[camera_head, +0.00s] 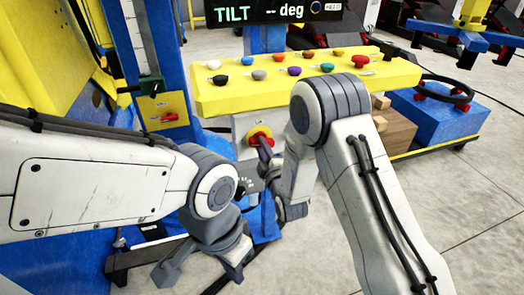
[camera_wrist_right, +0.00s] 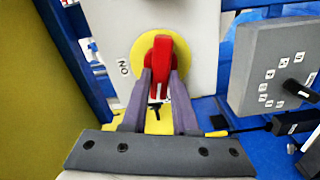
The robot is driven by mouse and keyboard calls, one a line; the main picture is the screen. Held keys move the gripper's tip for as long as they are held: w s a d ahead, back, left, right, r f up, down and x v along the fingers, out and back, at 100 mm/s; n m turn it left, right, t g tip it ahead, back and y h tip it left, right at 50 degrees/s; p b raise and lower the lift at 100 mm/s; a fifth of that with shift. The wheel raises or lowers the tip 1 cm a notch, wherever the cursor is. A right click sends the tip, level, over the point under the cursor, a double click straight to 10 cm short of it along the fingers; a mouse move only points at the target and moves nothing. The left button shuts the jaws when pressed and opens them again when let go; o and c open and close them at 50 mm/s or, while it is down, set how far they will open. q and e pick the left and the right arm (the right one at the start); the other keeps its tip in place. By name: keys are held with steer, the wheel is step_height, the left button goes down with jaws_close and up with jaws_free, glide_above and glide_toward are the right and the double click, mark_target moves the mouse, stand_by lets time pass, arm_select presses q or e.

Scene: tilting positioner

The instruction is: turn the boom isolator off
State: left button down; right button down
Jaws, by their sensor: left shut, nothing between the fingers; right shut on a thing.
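The isolator has a red handle (camera_wrist_right: 158,62) on a yellow disc (camera_wrist_right: 139,47), set on a pale grey box (camera_wrist_right: 205,25). In the right wrist view the handle stands roughly upright, and an ON label (camera_wrist_right: 123,67) is left of the disc. My right gripper (camera_wrist_right: 160,88) is shut on the red handle, one finger on each side of its lower part. In the head view the isolator (camera_head: 260,133) is below the yellow button panel, partly hidden by my right gripper (camera_head: 264,148). My left gripper (camera_head: 203,262) is shut and empty, low in front of the blue frame.
The yellow panel (camera_head: 225,101) with several coloured knobs is above the isolator. A tilt display (camera_head: 280,12) is behind it. A grey control box (camera_wrist_right: 270,65) stands right of the isolator.

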steer(key=shift+f+n+b, duration=0.15)
steer(key=shift+n+b, duration=0.4)
steer(key=shift+n, duration=0.95)
steer(key=c, duration=0.7)
jaws_free()
steer(key=shift+p+v, duration=0.65)
steer(key=shift+v, duration=4.6)
